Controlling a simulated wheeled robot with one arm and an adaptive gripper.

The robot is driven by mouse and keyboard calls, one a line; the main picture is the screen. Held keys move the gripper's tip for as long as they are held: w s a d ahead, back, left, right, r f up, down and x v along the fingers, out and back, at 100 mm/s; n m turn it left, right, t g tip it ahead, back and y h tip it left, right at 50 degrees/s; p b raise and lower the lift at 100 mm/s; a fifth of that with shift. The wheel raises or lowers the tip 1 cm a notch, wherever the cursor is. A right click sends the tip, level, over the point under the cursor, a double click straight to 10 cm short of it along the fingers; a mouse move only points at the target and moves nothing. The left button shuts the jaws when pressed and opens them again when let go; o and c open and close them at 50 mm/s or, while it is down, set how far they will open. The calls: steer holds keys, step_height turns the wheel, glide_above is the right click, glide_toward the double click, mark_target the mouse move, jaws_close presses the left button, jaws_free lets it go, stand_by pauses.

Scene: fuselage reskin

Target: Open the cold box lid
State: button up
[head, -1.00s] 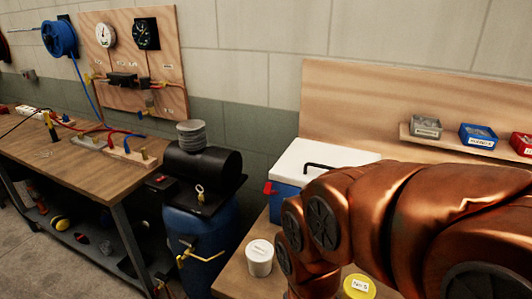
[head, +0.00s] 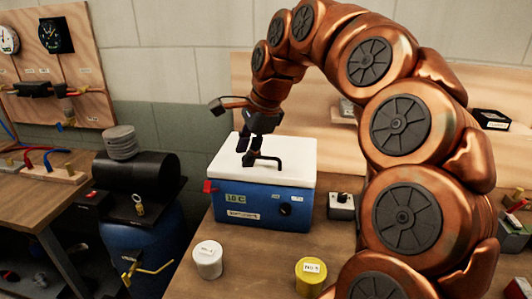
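The cold box (head: 258,206) is blue and stands on the wooden bench in the head view. Its white lid (head: 290,172) lies flat and closed on top. A black bar handle (head: 270,159) rises from the middle of the lid. A red latch (head: 210,187) shows at the box's left front corner. My gripper (head: 248,153) points down over the lid at the handle's left end. Its two dark fingers look apart, with white lid showing between them. I cannot tell whether they touch the handle.
A white tub (head: 208,260) and a yellow tub (head: 310,277) stand on the bench in front of the box. A small grey box with a black knob (head: 342,206) sits right of it. A blue barrel (head: 150,240) stands left of the bench. My arm hides much of the right side.

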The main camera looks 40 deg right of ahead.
mark_target(266, 158)
steer(key=w+d+r+m+t, duration=0.1)
steer(key=d+r+m, duration=0.1)
steer(key=d+m, duration=0.65)
steer(key=shift+n, duration=0.95)
steer(key=shift+d+p+x, duration=0.2)
steer(key=shift+p+x, duration=0.1)
steer(key=shift+x, duration=1.05)
steer(key=shift+d+p+x, duration=0.25)
steer(key=shift+p+x, duration=0.05)
steer(key=shift+x, duration=1.05)
steer(key=shift+d+p+x, duration=0.2)
steer(key=shift+p+x, duration=0.1)
steer(key=shift+x, duration=1.05)
steer(key=shift+w, duration=0.1)
jaws_close()
steer(key=shift+d, duration=0.1)
